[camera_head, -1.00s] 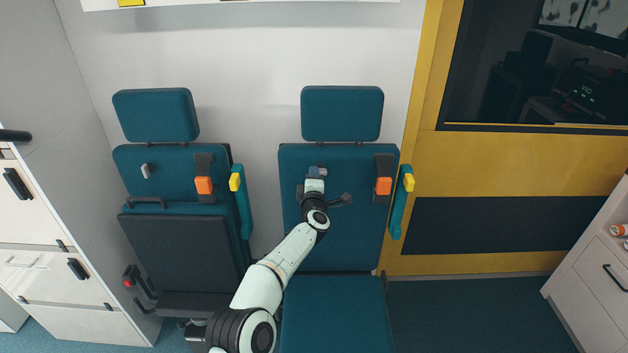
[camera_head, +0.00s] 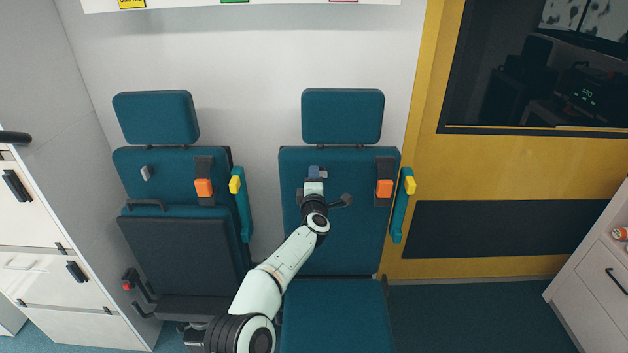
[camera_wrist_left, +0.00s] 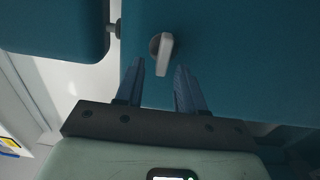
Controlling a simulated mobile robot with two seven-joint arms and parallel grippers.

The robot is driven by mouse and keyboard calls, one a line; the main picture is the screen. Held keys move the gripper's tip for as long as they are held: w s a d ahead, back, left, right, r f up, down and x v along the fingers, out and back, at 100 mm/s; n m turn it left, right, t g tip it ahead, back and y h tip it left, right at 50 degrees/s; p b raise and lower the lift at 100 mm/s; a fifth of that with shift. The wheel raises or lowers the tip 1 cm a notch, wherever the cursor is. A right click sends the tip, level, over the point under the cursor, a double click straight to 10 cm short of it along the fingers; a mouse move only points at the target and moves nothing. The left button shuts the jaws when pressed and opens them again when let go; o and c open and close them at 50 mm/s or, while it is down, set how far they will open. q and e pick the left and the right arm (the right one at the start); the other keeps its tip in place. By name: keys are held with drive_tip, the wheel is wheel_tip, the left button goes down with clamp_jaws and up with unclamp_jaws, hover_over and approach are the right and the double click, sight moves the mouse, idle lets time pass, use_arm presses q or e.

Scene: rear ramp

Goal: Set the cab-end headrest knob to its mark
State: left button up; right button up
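The headrest knob (camera_wrist_left: 163,52), a small light-grey lever on a round base, sits on the teal backrest of the right-hand seat (camera_head: 345,230). In the left wrist view it lies just ahead of and between my fingertips, its lever pointing roughly along the fingers. My left gripper (camera_head: 318,172) is open in front of this backrest, below the headrest (camera_head: 342,115). In the left wrist view its two blue fingers (camera_wrist_left: 160,68) are spread and hold nothing. The gripper mostly hides the knob in the head view. I cannot make out a mark. My right gripper is not in view.
The left seat, with a folded cushion (camera_head: 180,255), carries a similar grey knob (camera_head: 146,173). A yellow partition (camera_head: 510,165) stands at right; white drawers (camera_head: 35,215) stand at left.

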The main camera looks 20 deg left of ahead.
use_arm(q)
drive_tip(key=b+v, duration=0.3)
drive_tip(key=v, duration=1)
drive_tip(key=shift+s+b, duration=0.2)
drive_tip(key=shift+b, duration=0.2)
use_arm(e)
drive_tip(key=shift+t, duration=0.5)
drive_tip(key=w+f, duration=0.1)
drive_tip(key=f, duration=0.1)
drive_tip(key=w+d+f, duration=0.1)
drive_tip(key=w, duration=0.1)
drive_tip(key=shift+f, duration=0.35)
use_arm(q)
drive_tip(key=shift+d, duration=0.1)
